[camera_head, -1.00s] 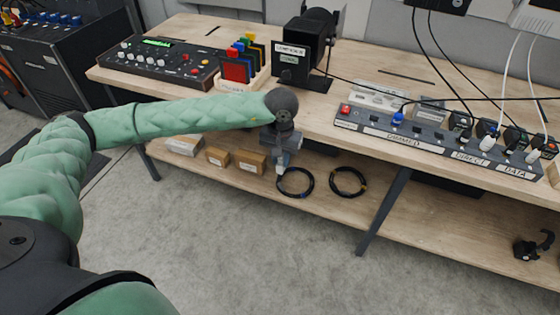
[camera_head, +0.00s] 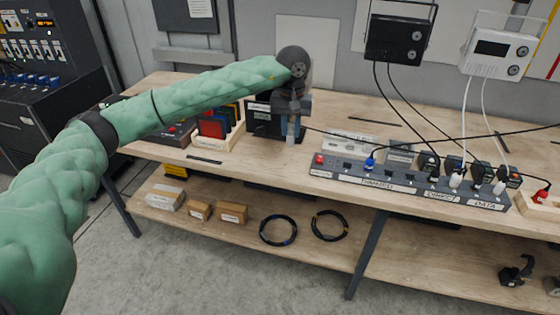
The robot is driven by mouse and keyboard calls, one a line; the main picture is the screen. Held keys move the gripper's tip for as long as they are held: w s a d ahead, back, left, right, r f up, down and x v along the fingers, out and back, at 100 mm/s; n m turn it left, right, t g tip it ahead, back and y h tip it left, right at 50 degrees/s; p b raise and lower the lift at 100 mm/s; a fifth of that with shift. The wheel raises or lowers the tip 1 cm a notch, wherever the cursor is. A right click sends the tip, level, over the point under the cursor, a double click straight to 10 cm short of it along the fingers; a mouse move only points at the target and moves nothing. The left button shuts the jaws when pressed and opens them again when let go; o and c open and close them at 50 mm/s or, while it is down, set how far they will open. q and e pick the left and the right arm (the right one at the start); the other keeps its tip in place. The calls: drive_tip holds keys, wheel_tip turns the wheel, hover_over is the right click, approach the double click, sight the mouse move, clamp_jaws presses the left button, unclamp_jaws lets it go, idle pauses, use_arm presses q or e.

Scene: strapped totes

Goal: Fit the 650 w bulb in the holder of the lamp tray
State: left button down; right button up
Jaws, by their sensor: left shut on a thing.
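My left gripper (camera_head: 291,122) points down over the wooden bench, in front of the black lamp housing (camera_head: 262,118). It is shut on a small pale thing (camera_head: 291,134), probably the bulb. The fingers cover most of it, and no wattage mark can be read. A pale, low tray (camera_head: 349,143) lies on the bench to the right of the gripper, behind the labelled socket strip. It may be the lamp tray, but its holder is too small to make out. My right gripper is not in view.
The socket strip (camera_head: 400,184) with plugs and cables runs along the bench's front right. A rack of coloured filters (camera_head: 215,128) stands left of the lamp housing. Cartons (camera_head: 232,213) and coiled cables (camera_head: 278,230) lie on the lower shelf. Black cables cross the bench.

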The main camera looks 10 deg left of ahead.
use_arm(q)
drive_tip(key=w+a+r+n+p, duration=0.1)
drive_tip(key=w+a+r+n, duration=0.35)
drive_tip(key=w, duration=0.45)
drive_tip(key=w+a+r+n+p, duration=0.1)
drive_tip(key=w+a+r+n, duration=0.2)
drive_tip(key=w+r+n, duration=0.4)
drive_tip(key=w+a+f+n, duration=0.3)
drive_tip(key=a+n, duration=0.1)
drive_tip(key=shift+n, duration=0.65)
drive_tip(key=shift+s+a+f+p, duration=0.1)
drive_tip(key=shift+f+p, duration=0.1)
drive_tip(key=shift+f, duration=1.7)
drive_tip(key=shift+s+a+f+p, duration=0.1)
drive_tip(key=shift+f+p, duration=0.05)
drive_tip(key=shift+f, duration=1.75)
drive_tip(key=shift+s+a+f+p, duration=0.1)
drive_tip(key=shift+f+p, duration=0.1)
drive_tip(key=shift+f, duration=1.7)
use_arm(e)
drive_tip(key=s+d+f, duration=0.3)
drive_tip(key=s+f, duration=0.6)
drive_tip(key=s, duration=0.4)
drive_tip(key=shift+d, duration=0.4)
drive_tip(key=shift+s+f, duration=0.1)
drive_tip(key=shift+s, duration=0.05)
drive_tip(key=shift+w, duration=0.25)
